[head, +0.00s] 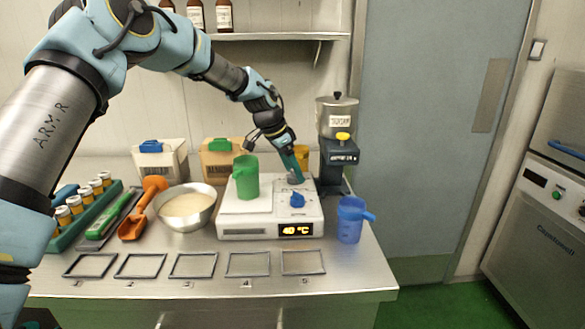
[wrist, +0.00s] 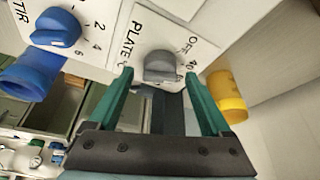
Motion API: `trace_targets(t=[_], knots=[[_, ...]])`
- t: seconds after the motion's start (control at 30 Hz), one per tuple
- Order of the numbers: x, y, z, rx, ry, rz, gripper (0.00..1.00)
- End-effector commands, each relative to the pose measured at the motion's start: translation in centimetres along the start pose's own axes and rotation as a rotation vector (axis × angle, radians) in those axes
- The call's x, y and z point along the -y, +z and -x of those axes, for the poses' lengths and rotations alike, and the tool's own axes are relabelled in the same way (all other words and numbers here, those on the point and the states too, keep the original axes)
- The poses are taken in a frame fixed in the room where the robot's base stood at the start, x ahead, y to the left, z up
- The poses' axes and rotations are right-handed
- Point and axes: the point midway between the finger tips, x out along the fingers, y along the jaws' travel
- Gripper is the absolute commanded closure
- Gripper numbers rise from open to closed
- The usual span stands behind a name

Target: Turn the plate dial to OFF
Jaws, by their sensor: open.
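The white hot plate (head: 262,222) stands on the steel table, with its display (head: 296,230) reading 40 °C. Its grey plate dial (wrist: 160,67) sits on a panel marked PLATE, with OFF and 40 beside it. I cannot tell for sure where the dial points. My gripper (wrist: 159,76) is open, with its green fingers reaching toward either side of the grey dial; contact is not clear. In the head view my gripper (head: 297,174) comes down at the plate's back right and largely hides the dial. The blue stir dial (head: 297,200) is nearer the front and also shows in the wrist view (wrist: 55,27).
A green jug (head: 245,178) stands on the plate's left part. A blue jug (head: 350,220) is at its right and a steel bowl (head: 186,207) at its left. A dark-based dispenser (head: 338,160) and a yellow cup (wrist: 228,96) are close behind. Empty frames line the front.

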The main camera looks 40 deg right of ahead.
Motion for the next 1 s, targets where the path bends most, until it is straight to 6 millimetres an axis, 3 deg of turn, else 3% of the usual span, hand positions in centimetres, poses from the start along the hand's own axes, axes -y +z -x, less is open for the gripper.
trace_targets(t=[0.13, 0.83, 1.0], knots=[[0.00, 0.01, 0.00, 0.000, 0.000, 0.000, 0.19], [0.01, 0.01, 0.04, 0.000, 0.000, 0.000, 0.98], [0.01, 0.01, 0.03, 0.000, -0.002, 0.003, 1.00]])
